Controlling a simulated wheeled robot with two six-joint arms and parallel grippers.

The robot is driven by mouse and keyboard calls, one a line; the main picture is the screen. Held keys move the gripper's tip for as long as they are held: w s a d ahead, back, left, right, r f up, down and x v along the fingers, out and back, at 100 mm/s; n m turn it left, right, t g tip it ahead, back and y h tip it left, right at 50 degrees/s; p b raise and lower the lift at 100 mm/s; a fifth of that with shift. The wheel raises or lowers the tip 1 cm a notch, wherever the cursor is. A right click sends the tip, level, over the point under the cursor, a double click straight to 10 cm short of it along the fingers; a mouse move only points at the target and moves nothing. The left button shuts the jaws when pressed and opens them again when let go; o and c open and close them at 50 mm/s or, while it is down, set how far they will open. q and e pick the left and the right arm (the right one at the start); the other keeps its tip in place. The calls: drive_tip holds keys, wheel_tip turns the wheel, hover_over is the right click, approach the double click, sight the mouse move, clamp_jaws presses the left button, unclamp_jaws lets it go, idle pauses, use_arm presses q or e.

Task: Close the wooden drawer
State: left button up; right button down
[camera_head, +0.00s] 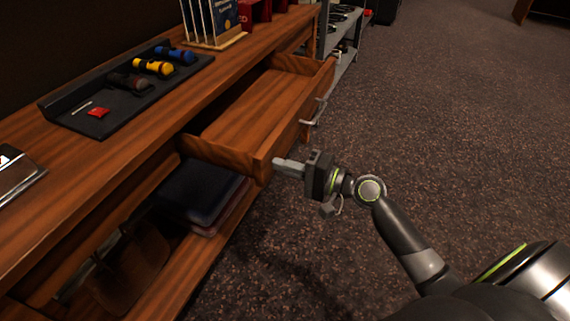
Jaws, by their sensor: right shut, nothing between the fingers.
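The wooden drawer (243,107) is pulled out from the wooden desk (110,165) and looks empty. Its front panel (290,128) faces right and carries a metal handle (315,112). My right gripper (280,164) is shut and empty. Its fingertips are at the drawer's near front corner, below the handle. I cannot tell whether they touch the wood. My left gripper is not in view.
A rack (215,40) stands farther back. Dark folded items (200,190) lie on the shelf below the drawer. Open carpet (440,100) lies to the right.

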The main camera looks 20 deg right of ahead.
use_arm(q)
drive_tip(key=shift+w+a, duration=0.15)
use_arm(e)
drive_tip(key=x, duration=0.9)
drive_tip(key=shift+w+a+r, duration=0.1)
drive_tip(key=shift+w+a, duration=0.15)
drive_tip(key=shift+a, duration=0.05)
drive_tip(key=b+x, duration=0.2)
drive_tip(key=x, duration=1.1)
drive_tip(key=shift+w+a+b, duration=0.15)
drive_tip(key=shift+b, duration=0.2)
drive_tip(key=shift+w+a, duration=0.2)
drive_tip(key=shift+w, duration=0.1)
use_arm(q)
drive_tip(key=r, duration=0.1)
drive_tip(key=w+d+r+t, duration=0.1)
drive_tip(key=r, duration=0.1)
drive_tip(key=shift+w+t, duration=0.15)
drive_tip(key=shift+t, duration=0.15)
use_arm(e)
drive_tip(key=shift+r, duration=0.1)
drive_tip(key=shift+r, duration=0.15)
